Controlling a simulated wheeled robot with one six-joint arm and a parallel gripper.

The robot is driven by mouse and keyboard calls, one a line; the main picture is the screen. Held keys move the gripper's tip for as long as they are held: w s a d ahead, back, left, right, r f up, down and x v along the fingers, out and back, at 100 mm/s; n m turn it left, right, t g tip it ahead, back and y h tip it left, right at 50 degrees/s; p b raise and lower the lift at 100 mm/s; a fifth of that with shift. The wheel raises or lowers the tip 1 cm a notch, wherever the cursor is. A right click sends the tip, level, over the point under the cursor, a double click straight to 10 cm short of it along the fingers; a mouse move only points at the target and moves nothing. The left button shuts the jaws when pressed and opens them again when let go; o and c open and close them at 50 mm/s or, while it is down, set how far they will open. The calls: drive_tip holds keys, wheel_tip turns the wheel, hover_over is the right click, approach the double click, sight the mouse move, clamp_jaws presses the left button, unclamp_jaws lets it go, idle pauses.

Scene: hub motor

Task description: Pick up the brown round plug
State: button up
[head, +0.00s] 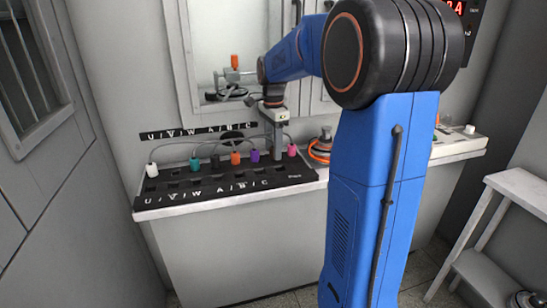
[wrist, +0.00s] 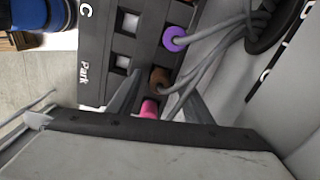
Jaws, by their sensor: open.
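The brown round plug (wrist: 160,79) sits in the dark socket panel (wrist: 100,45), between a purple plug (wrist: 175,38) and a pink plug (wrist: 150,108), with a grey cable running from it. My gripper (wrist: 163,82) is open and empty; its two fingers reach toward the panel on either side of the brown and pink plugs. I cannot tell whether they touch either one. In the head view my gripper (head: 278,150) points down over the panel between the purple plug (head: 254,155) and the pink plug (head: 292,150), and the brown plug is hidden behind it.
White, teal, black and orange plugs stand along the panel to the left in the head view. Grey cables run from the plugs to a dark round opening (head: 232,138) in the wall. An orange-ringed object (head: 321,148) stands right of the panel on the white counter (head: 225,207).

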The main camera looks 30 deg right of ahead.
drive_tip(key=shift+f, duration=0.45)
clamp_jaws()
